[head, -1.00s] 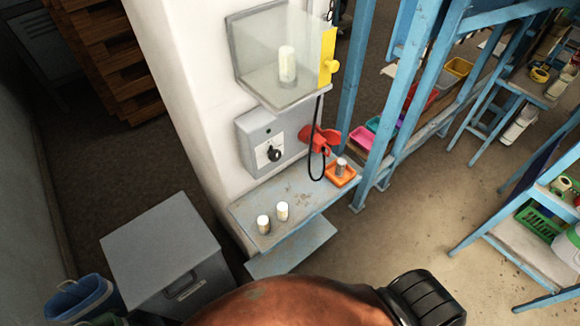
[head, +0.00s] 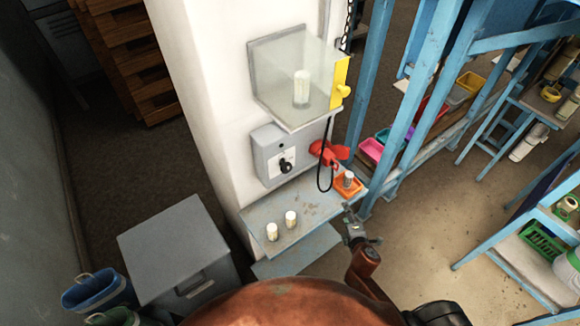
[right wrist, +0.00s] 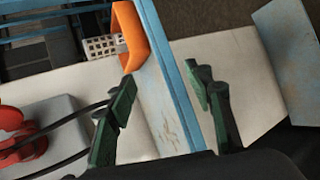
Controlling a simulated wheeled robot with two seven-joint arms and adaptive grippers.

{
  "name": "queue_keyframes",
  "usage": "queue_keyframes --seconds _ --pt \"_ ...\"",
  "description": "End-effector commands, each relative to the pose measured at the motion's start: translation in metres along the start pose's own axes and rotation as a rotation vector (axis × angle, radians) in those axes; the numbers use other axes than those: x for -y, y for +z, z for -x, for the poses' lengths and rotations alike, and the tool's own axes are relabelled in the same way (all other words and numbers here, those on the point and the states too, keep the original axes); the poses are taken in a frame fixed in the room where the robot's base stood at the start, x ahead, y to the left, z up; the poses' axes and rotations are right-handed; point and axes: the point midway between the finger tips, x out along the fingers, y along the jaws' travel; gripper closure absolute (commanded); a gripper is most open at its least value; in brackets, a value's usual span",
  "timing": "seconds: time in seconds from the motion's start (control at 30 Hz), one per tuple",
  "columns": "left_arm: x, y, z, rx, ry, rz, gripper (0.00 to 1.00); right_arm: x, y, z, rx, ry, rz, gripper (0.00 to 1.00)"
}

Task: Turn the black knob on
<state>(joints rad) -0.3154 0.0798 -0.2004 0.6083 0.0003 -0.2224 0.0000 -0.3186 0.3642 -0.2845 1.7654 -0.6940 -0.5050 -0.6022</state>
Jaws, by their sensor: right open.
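The black knob (head: 286,168) is on the front of a grey box (head: 262,150) fixed to the white pillar. I cannot make out the knob in the right wrist view. My right gripper (head: 352,224) is open and empty, low and to the right of the knob, by the right end of the small blue-edged shelf (head: 310,212). In the right wrist view its two green-padded fingers (right wrist: 165,103) are spread, with the shelf edge showing between them. My left gripper is not in view.
A red lockout piece (head: 328,153) and a black cable (head: 322,180) hang right of the box. An orange tray (head: 346,192) holds a small grey item. Two white cylinders (head: 281,225) stand on the shelf. A clear case (head: 290,85) juts out above. A blue rack stands right.

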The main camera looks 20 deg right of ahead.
Motion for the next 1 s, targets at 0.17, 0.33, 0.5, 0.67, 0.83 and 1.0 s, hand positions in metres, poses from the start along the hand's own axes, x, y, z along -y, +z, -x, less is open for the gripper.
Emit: queue_keyframes --seconds 0.17,0.33,0.5,0.67,0.83,1.0 --pt "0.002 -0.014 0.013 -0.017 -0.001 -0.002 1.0 -0.167 -0.07 0.054 -0.088 0.423 0.707 0.53" --pt "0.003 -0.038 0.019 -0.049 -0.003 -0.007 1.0 -0.224 -0.13 0.107 -0.085 0.688 1.172 0.53" --pt "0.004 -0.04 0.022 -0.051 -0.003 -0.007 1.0 -0.237 -0.153 0.124 -0.071 0.782 1.338 0.53" --pt "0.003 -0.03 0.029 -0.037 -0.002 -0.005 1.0 -0.249 -0.163 0.11 -0.069 0.787 1.346 0.53" --pt "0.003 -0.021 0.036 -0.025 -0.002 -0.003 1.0 -0.261 -0.176 0.089 -0.069 0.786 1.343 0.53" --pt "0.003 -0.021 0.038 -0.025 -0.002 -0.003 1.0 -0.268 -0.185 0.074 -0.07 0.783 1.342 0.53"
